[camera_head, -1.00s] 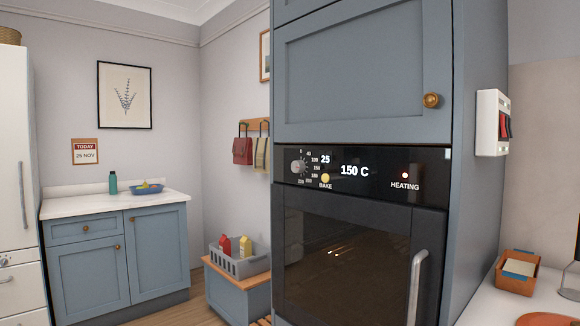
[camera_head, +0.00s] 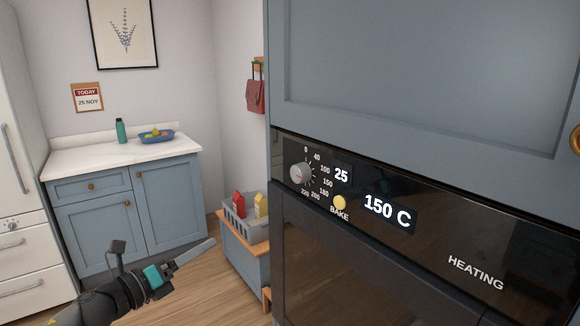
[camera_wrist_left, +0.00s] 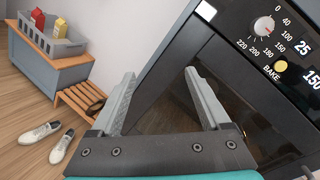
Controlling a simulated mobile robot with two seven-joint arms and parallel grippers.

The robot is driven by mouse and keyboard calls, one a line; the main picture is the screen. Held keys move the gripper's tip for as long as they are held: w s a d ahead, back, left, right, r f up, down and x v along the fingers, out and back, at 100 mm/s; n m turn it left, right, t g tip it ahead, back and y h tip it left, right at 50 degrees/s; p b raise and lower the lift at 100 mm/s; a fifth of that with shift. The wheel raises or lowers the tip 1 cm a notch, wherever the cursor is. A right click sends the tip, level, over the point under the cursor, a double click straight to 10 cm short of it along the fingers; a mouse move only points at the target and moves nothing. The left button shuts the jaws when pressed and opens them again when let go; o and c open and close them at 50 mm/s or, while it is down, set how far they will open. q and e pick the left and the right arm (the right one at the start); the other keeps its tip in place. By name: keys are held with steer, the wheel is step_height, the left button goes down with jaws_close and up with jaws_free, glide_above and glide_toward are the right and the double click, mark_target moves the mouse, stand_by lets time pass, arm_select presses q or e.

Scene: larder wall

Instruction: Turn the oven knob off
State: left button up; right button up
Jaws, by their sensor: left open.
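The oven knob (camera_head: 301,173) is a grey round dial at the left end of the black oven panel (camera_head: 440,236). Numbers from 0 to 220 ring it. The display (camera_head: 389,212) reads 150 C, a smaller one reads 25, and the word HEATING is lit. My left gripper (camera_head: 210,243) is at the lower left of the head view, below and left of the knob, apart from it. In the left wrist view its two fingers (camera_wrist_left: 158,95) are spread and empty, and the knob (camera_wrist_left: 264,26) shows at the upper right. My right gripper is not in view.
The oven door (camera_head: 345,270) lies below the panel. Shoes (camera_wrist_left: 45,133) lie on the floor. A counter (camera_head: 100,157) with a blue bowl (camera_head: 157,136) stands further back.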

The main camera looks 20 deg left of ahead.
arm_select(q)
steer(key=s+d+r+m+g+h+p, duration=0.1)
steer(key=d+r+m+h+p, duration=0.2)
steer(key=r+m, duration=0.4)
steer(key=s+d+r+m+g+h, duration=0.25)
steer(key=d+r+m, duration=0.3)
steer(key=r, duration=0.35)
steer(key=p, duration=0.5)
glide_toward(295, 176)
steer(key=shift+n+t, duration=0.25)
steer(key=shift+t, duration=0.2)
steer(key=x, duration=0.7)
steer(key=shift+d+f, duration=0.15)
steer(key=shift+d, duration=0.05)
steer(key=shift+w+d+f, duration=0.1)
steer(key=shift+w+d, duration=0.35)
steer(key=shift+w, duration=0.1)
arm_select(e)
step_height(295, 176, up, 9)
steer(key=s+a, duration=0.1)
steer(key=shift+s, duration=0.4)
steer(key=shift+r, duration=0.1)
arm_select(q)
jaws_close()
